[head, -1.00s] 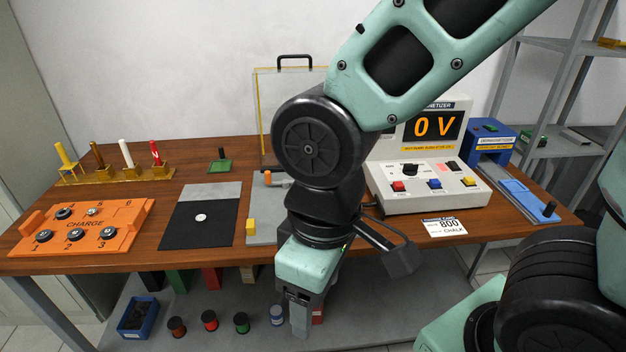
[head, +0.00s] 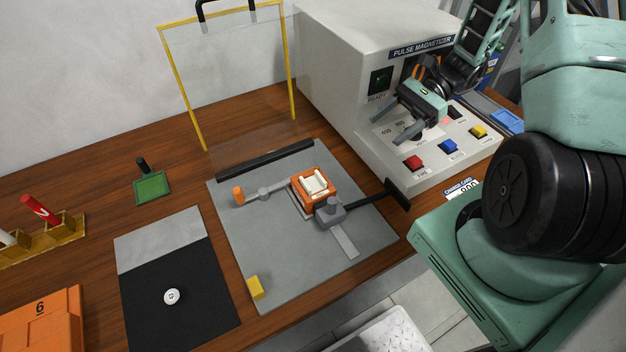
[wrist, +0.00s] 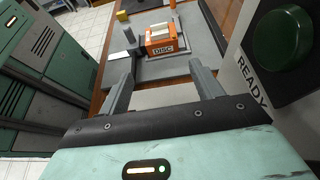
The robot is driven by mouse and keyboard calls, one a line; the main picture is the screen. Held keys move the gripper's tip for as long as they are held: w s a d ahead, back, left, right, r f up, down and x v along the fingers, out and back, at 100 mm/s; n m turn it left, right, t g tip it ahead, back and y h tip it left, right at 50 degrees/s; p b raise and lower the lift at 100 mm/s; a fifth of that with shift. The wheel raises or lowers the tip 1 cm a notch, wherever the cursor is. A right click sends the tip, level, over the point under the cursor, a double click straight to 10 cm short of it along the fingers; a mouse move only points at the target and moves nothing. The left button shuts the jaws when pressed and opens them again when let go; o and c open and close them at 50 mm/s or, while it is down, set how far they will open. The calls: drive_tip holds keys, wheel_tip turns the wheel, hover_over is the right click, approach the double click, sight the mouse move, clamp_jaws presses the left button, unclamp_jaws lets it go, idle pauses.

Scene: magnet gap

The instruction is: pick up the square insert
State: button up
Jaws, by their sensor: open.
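An orange block (head: 314,188) with a cream top sits on the grey fixture plate (head: 232,215). In the wrist view the orange block (wrist: 160,46) bears the label DISC. I see no part that I can tell to be the square insert. My gripper (head: 388,128) is open and empty, in front of the pulse magnetizer and above its buttons. In the wrist view my gripper (wrist: 161,74) has its fingers apart, with the orange block beyond them.
The pulse magnetizer (head: 335,75) stands close to my gripper. A grey clamp (head: 330,212) sits beside the orange block. A clear yellow-framed guard (head: 172,75) stands behind the plate. A black mat (head: 190,325) with a white disc (head: 171,296) lies to the left.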

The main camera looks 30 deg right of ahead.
drive_tip(key=shift+f, duration=0.15)
drive_tip(key=p, duration=0.3)
approach(322, 178)
drive_tip(key=shift+w+a+f, duration=0.15)
drive_tip(key=shift+a+f, duration=0.3)
drive_tip(key=shift+a, duration=0.15)
drive_tip(key=shift+w+a+f, duration=0.2)
drive_tip(key=shift+a+f, duration=0.25)
drive_tip(key=shift+a, duration=0.1)
drive_tip(key=x, duration=0.2)
drive_tip(key=p+x, duration=0.1)
drive_tip(key=x, duration=0.1)
drive_tip(key=shift+s+a+r, duration=0.2)
drive_tip(key=shift+a+f+p, duration=0.25)
drive_tip(key=shift+a+p, duration=0.05)
drive_tip(key=shift+a, duration=0.1)
drive_tip(key=shift+f, duration=0.1)
drive_tip(key=c, duration=1)
